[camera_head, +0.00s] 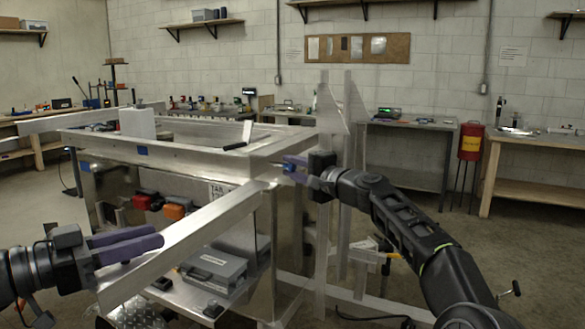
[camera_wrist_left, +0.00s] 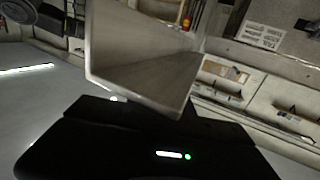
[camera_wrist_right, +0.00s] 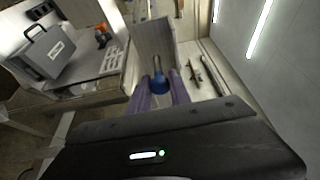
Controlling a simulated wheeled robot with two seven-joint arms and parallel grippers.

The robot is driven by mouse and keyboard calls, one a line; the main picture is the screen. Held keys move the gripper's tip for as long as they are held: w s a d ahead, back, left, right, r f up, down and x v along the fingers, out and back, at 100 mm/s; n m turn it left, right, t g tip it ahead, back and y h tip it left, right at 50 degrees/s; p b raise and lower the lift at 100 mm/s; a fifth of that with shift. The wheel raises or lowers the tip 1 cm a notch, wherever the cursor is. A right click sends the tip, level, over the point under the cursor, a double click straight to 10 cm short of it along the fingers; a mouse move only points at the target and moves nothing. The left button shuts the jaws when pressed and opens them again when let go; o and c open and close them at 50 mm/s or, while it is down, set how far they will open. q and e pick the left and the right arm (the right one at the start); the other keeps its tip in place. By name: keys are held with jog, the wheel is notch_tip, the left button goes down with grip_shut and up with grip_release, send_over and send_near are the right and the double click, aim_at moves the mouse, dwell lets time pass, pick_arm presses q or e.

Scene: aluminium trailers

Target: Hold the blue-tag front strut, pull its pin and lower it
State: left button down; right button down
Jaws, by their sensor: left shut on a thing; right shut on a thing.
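The front strut (camera_head: 196,234) is a long aluminium bar sloping from the trailer frame's corner down to the lower left. My left gripper (camera_head: 160,243) is shut on the strut near its lower end, and the bar fills the middle of the left wrist view (camera_wrist_left: 145,65). My right gripper (camera_head: 288,165) is shut on the pin at the strut's upper end. In the right wrist view the pin's blue head (camera_wrist_right: 160,86) sits between the purple fingers, with a metal shank beyond it. I cannot tell how far the shank sits in its hole.
The trailer frame (camera_head: 185,158) stands behind the strut, with a small blue patch (camera_head: 141,150) on its side. Below are a grey case (camera_head: 213,268) and red and orange boxes (camera_head: 174,211). Tall upright plates (camera_head: 323,230) stand beside my right arm. Workbenches line the wall.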

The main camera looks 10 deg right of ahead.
pick_arm(q)
jog(key=shift+w+a, duration=0.1)
jog(key=shift+a, duration=0.05)
pick_arm(e)
jog(key=shift+s+d, duration=1.05)
jog(key=shift+d, duration=0.2)
jog(key=shift+f, duration=0.1)
jog(key=c, duration=1.2)
grip_release()
jog(key=shift+s+d, duration=0.1)
jog(key=v, duration=1.2)
